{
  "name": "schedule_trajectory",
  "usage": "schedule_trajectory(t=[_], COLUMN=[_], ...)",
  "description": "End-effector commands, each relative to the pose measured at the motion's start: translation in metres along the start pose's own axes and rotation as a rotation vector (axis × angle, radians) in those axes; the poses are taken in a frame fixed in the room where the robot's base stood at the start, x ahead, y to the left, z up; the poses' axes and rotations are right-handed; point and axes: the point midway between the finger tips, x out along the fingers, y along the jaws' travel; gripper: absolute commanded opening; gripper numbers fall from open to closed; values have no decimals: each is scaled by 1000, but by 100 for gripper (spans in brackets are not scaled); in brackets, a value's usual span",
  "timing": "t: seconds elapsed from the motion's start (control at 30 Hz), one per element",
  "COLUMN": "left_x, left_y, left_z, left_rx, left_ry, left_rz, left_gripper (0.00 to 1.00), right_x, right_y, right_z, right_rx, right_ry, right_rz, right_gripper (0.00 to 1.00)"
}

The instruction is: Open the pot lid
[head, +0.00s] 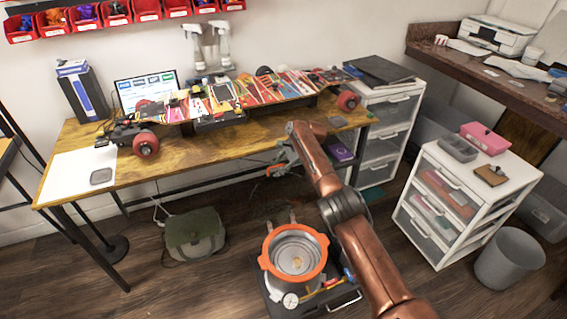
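The pot (295,255) stands low on the floor side at the bottom centre, with a wide orange rim around its round top. A pale metallic round shows inside the rim; I cannot tell whether it is a clear lid or the pot's inside. My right arm passes just to the right of the pot. My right gripper (262,167) is beyond the pot, near the workbench's front edge, well apart from the pot. Its fingers look spread and empty. My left gripper is not in view.
A black base with a round gauge (290,300) and hoses sits by the pot. The workbench (200,170) behind holds a long skateboard-like board (240,95). A green bag (194,235) lies on the floor to the left. White drawers (465,200) stand to the right.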

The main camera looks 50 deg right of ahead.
Motion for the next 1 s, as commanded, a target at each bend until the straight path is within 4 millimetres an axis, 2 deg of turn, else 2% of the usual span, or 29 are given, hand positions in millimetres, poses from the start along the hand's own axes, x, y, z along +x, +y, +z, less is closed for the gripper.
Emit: schedule_trajectory(t=[0.27, 0.47, 0.7, 0.83, 1.0], left_x=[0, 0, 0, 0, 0], left_y=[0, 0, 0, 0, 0], left_z=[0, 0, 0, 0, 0], left_rx=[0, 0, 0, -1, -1], left_ry=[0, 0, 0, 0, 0], left_rz=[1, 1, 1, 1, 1], left_gripper=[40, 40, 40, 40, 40], right_x=[-16, -47, -95, -110, -119], right_y=[0, 0, 0, 0, 0], right_z=[2, -2, -2, -2, -2], right_rx=[-4, 0, 2, 2, 2], right_ry=[-5, 4, 3, 3, 3], right_rz=[-1, -5, -5, -4, -3], right_gripper=[26, 26, 26, 26, 26])
